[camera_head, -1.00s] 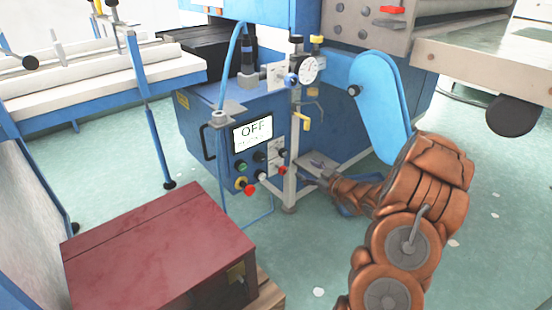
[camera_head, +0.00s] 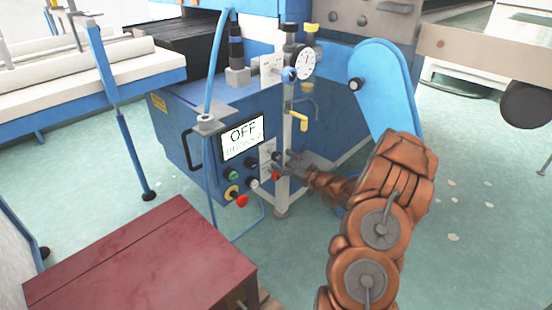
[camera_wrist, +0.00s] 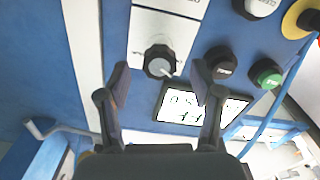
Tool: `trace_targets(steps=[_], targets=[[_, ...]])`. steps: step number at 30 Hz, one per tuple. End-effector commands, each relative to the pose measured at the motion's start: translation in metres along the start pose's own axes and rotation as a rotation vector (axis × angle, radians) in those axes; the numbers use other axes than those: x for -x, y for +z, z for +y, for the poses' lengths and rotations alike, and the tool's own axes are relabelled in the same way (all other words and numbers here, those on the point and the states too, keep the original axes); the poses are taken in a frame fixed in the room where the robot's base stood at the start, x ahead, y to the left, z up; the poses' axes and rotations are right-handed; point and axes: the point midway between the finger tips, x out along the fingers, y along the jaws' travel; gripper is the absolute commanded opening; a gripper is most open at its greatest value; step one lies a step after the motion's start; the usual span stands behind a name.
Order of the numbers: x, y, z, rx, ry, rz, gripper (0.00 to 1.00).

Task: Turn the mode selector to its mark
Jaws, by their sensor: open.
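The mode selector (camera_wrist: 160,62) is a round black knob with a grey face and a small white pointer. It sits on a white plate (camera_wrist: 166,38) on the blue control panel. In the wrist view the pointer aims to the lower right. My gripper (camera_wrist: 160,78) is open, with one finger on each side of the knob and a gap on both sides. I cannot tell its exact distance from the knob. In the head view my gripper (camera_head: 284,160) is at the panel's right side and largely hides the knob. The mark is too small to make out.
A display (camera_head: 242,137) beside the selector reads OFF. Green (camera_head: 232,175), black and red (camera_head: 241,200) buttons are close by. A dark red box (camera_head: 140,265) is in front.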

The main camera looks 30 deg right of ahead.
Motion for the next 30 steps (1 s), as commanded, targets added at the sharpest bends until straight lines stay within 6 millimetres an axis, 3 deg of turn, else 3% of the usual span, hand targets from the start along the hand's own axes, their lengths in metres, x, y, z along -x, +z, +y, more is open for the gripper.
trace_targets(steps=[9,23,30], targets=[[-0.031,0.001,0.001,0.002,0.002,0.003,0.66],[-0.037,0.0,0.002,0.001,0.004,0.0,0.66],[-0.037,0.0,0.003,0.001,0.004,0.0,0.41]])
